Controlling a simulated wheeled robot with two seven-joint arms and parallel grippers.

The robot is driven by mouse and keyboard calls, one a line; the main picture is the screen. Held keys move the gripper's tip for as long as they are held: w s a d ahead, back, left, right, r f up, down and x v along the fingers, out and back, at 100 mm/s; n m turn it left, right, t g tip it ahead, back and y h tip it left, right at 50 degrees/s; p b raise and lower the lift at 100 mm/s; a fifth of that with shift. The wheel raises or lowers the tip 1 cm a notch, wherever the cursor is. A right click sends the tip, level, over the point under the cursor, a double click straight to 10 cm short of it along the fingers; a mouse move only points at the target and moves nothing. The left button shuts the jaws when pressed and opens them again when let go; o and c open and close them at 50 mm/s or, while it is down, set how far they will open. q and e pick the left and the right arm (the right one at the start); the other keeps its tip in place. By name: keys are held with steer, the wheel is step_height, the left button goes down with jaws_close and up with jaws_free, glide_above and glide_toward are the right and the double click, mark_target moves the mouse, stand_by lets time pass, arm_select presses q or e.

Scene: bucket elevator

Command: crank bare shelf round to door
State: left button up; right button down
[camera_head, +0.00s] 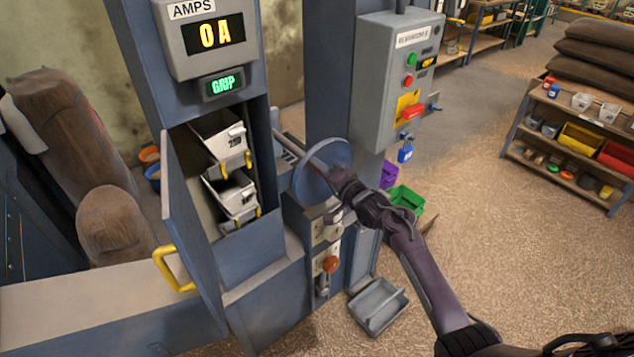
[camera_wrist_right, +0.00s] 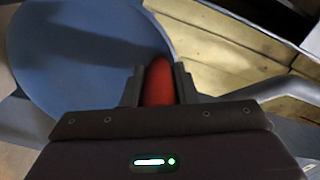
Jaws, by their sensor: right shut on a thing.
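The blue crank wheel (camera_head: 322,172) stands on the side of the elevator, and it also fills the upper left of the right wrist view (camera_wrist_right: 85,55). My right gripper (camera_wrist_right: 160,85) is shut on the red crank handle (camera_wrist_right: 159,82). In the head view the right gripper (camera_head: 345,187) hides the handle. The elevator door (camera_head: 195,225) with its yellow handle (camera_head: 172,268) stands open. In the opening are two grey buckets, an upper one (camera_head: 217,138) and a lower one (camera_head: 232,192). No bare shelf is clearly visible there. My left gripper is not in view.
The amps display (camera_head: 217,35) reads 0 A, and a green sign (camera_head: 223,84) is lit below it. A control box (camera_head: 397,80) with buttons is behind the wheel. A grey tray (camera_head: 378,305) lies on the floor.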

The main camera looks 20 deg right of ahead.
mark_target(327, 148)
steer(key=shift+w+d+r+m+p, duration=0.35)
steer(key=shift+d+r+m, duration=0.35)
steer(key=shift+m, duration=0.3)
steer(key=shift+w+d+r+m, duration=0.2)
steer(key=shift+d+m, duration=0.4)
steer(key=shift+m, duration=0.2)
steer(key=shift+w+d+m+p, duration=0.2)
steer(key=shift+d+m+p, duration=0.1)
steer(key=shift+d+m, duration=0.6)
steer(key=shift+w+d, duration=0.2)
steer(key=shift+d, duration=0.25)
steer(key=c, duration=1.1)
jaws_free()
steer(key=shift+c, duration=0.2)
steer(key=shift+s, duration=0.1)
